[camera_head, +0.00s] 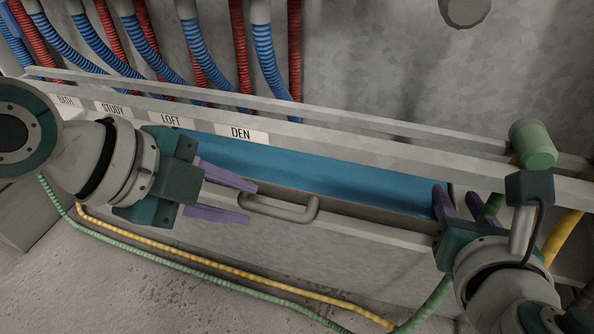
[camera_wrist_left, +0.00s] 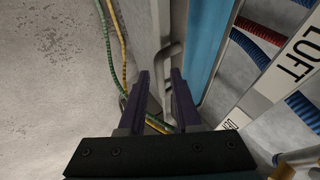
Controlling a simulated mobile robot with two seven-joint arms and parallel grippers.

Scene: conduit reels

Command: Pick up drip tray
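The drip tray (camera_head: 310,176) is a long trough with a blue inside and a grey front wall, below the labelled rail; its blue strip shows in the left wrist view (camera_wrist_left: 210,45). A grey bar handle (camera_head: 290,214) stands out from its front. My left gripper (camera_head: 251,202) is open, its purple fingers at the handle's left end. In the left wrist view the handle (camera_wrist_left: 167,62) runs between the spread fingers (camera_wrist_left: 160,76), with no clear grip on it. My right gripper (camera_head: 457,203) is at the tray's right end, fingers apart; what lies between them is hidden.
A rail with labels such as LOFT (camera_head: 171,120) and DEN (camera_head: 241,133) runs behind the tray. Blue and red conduits (camera_head: 265,60) hang above it. Yellow (camera_head: 240,272) and green (camera_head: 190,290) hoses lie on the floor in front. A green cylinder (camera_head: 533,145) stands at right.

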